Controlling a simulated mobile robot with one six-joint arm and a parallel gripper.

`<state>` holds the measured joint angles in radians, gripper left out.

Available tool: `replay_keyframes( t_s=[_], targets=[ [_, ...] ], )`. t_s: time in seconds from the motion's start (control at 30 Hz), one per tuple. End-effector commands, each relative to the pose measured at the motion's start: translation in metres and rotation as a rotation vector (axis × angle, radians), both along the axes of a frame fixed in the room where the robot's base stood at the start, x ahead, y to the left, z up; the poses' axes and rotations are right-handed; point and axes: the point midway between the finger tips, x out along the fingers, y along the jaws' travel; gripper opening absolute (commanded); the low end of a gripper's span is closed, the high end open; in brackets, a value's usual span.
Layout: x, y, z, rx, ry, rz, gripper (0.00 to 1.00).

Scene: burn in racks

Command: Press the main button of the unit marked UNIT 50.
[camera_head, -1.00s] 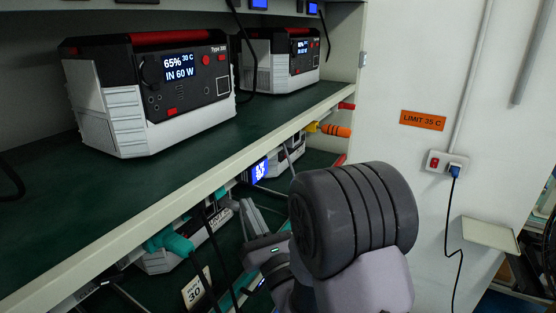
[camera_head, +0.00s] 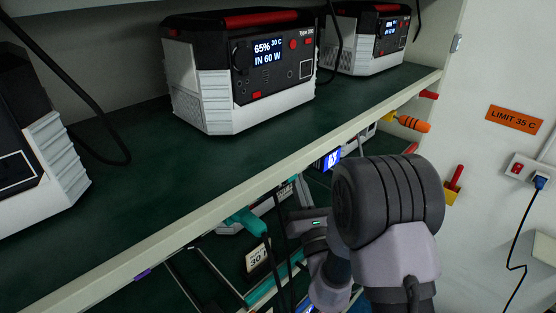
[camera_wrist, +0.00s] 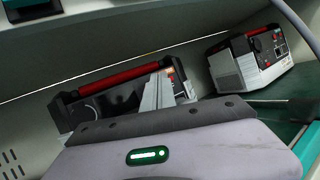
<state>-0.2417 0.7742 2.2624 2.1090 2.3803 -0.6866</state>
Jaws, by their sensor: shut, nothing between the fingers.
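No mark reading UNIT 50 can be read in either view. In the head view, a black and white unit (camera_head: 240,75) with a red handle stands on the upper shelf, its screen showing 65% and IN 60 W. A card marked 30 (camera_head: 257,256) shows on the lower shelf. My gripper (camera_wrist: 158,92) is shut and empty. In the wrist view its fingers lie in front of a red-handled unit (camera_wrist: 88,108), hiding part of its front; contact cannot be told. A second unit (camera_wrist: 250,62) stands to the right. In the head view my arm hides much of the lower shelf.
More units stand on the upper shelf at the far left (camera_head: 35,150) and right (camera_head: 365,40). Black cables hang before the shelves. An orange-handled tool (camera_head: 413,124) juts out at the rack's end. An orange LIMIT 35 C sign (camera_head: 514,119) is on the wall.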

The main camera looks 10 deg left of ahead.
Motion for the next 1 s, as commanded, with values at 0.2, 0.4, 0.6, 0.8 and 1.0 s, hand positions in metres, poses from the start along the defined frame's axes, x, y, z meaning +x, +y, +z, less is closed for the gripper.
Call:
replay_keyframes(
  t_s=[0.2, 0.4, 0.6, 0.8, 1.0],
  targets=[
    [0.014, 0.019, 0.002, -0.001, 0.0, 0.0, 0.0],
    [0.019, 0.024, 0.0, 0.0, 0.0, -0.001, 0.0],
    [0.019, 0.024, -0.001, 0.0, 0.0, -0.001, 0.0],
    [0.019, 0.024, 0.0, -0.001, 0.0, -0.001, 0.0],
    [0.019, 0.023, 0.0, -0.001, 0.0, -0.001, 0.0]
  ],
)
